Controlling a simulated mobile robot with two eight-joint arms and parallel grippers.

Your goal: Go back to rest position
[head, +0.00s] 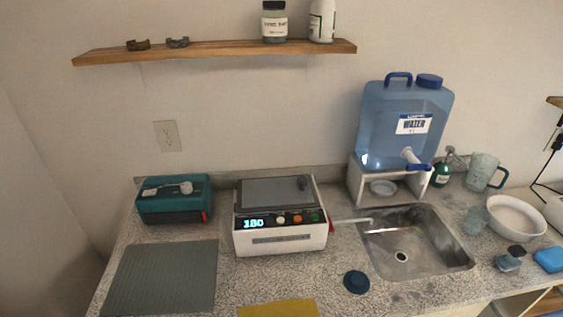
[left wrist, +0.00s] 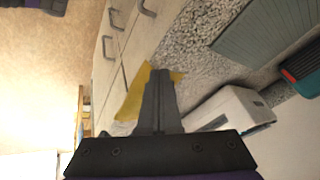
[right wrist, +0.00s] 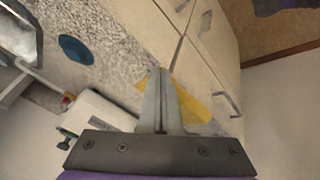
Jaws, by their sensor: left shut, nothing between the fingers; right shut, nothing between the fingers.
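My left gripper (left wrist: 160,78) shows in the left wrist view, its two fingers shut together with nothing between them. My right gripper (right wrist: 161,76) shows in the right wrist view, also shut and empty. Neither gripper is in the head view. In both wrist views a yellow cloth (left wrist: 136,90) at the counter's front edge lies behind the fingers. It also shows at the bottom of the head view (head: 279,309). I cannot tell how far the grippers are from the counter.
A white device (head: 281,243) reading 180 stands mid-counter, with a teal box (head: 174,206) and a grey mat (head: 160,280) to its left. A sink (head: 420,240), a blue lid-like object (head: 356,282) and a water jug (head: 385,130) on a stand are right. A shelf (head: 215,50) hangs above.

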